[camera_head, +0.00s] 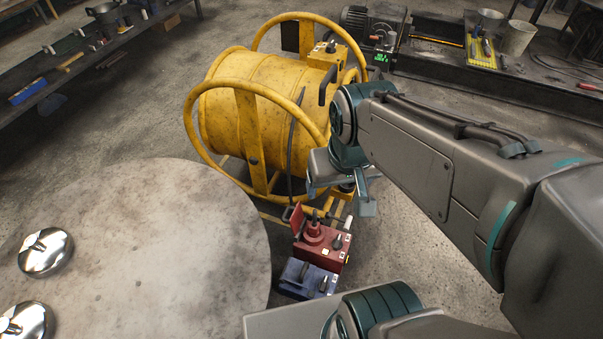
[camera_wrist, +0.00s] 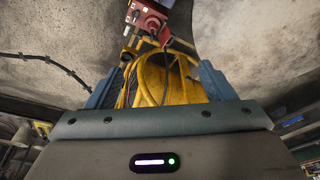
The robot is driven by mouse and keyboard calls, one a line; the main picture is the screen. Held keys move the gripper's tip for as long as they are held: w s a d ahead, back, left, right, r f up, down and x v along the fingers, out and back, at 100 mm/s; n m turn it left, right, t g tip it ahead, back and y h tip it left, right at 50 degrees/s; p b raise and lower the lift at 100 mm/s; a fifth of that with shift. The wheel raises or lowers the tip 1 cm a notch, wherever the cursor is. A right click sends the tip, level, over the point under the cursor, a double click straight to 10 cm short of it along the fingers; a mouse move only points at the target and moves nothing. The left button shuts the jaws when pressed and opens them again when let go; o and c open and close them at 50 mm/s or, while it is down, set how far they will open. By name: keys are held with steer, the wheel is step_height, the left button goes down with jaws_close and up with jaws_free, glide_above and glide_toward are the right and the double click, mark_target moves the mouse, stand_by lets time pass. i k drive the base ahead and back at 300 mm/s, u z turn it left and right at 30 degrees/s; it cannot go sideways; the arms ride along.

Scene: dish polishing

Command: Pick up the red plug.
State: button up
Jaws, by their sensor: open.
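A red box (camera_head: 322,248) stands on the floor in front of the yellow drum frame. A red round part (camera_head: 313,226) sits on its top, with a red upright flap (camera_head: 297,219) beside it. The round part may be the red plug, but I cannot tell for sure. The red box also shows at the top of the wrist view (camera_wrist: 147,19). My gripper (camera_head: 342,196) hangs above and behind the red box, apart from it. In the wrist view its two blue fingers are spread wide with nothing held between them (camera_wrist: 160,84).
A blue box (camera_head: 306,279) stands against the red box. The yellow drum (camera_head: 235,105) in its round frame is close to my gripper. A round table (camera_head: 150,235) with shiny metal dishes (camera_head: 46,252) is at left. Benches line the back; open floor lies between.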

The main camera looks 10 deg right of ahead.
mark_target(314, 228)
steer(key=k, duration=0.5)
steer(key=z, duration=2.05)
steer(key=i, duration=1.75)
steer(key=u, duration=3.3)
steer(key=i, duration=0.5)
